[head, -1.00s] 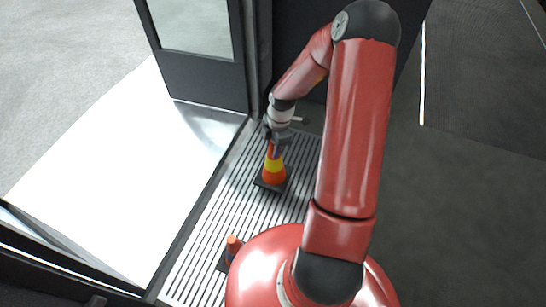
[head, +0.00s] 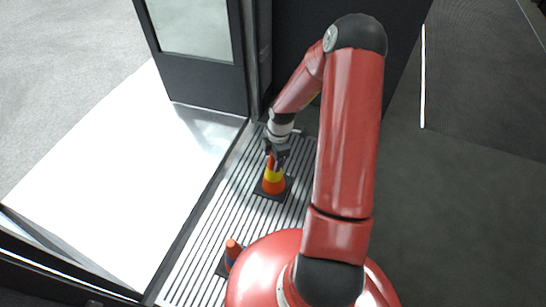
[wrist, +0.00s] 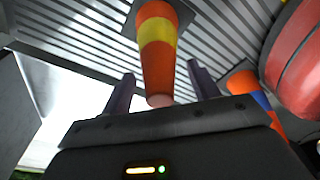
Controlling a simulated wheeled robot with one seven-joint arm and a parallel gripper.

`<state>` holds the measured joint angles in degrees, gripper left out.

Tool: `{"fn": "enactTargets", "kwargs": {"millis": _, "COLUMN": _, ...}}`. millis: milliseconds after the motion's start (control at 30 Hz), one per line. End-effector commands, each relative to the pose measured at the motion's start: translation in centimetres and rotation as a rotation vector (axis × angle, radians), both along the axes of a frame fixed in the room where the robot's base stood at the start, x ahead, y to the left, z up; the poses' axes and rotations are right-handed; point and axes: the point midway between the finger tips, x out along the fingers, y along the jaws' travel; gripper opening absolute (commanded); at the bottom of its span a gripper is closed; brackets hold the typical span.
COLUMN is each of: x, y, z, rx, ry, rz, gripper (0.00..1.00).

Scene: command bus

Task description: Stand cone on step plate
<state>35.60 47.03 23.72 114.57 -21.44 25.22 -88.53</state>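The orange cone with a yellow band (head: 274,175) stands upright on its dark square base, on the ribbed metal plate (head: 212,222) by the doorway. It also shows in the wrist view (wrist: 158,45), its narrow tip toward my gripper. My gripper (head: 276,157) is at the cone's top in the head view. In the wrist view my gripper's two fingers (wrist: 162,88) are spread, one on each side of the cone's tip, with visible gaps. The fingers partly hide the top in the head view.
A second orange cone with a blue band (head: 232,252) stands nearer on the ribbed plate, partly hidden by my body; it also shows in the wrist view (wrist: 262,98). A glazed door panel (head: 195,55) is behind. A bright white panel (head: 125,175) lies left. Dark floor is clear at right.

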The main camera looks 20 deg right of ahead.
Motion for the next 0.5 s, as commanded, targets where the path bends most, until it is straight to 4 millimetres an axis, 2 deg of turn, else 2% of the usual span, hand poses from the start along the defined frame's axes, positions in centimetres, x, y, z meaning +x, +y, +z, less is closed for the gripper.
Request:
{"fn": "enactTargets", "kwargs": {"millis": 267, "x": 0.0, "y": 0.0, "z": 0.4, "rx": 0.0, "ry": 0.0, "rz": 0.0, "gripper": 0.6}}
{"fn": "enactTargets", "kwargs": {"millis": 367, "x": 0.0, "y": -0.2, "z": 1.6, "rx": -0.001, "ry": -0.002, "rz": -0.002, "gripper": 0.6}}
{"fn": "enactTargets", "kwargs": {"millis": 500, "x": 0.1, "y": -0.7, "z": 4.4, "rx": -0.002, "ry": -0.003, "rz": -0.004, "gripper": 0.6}}
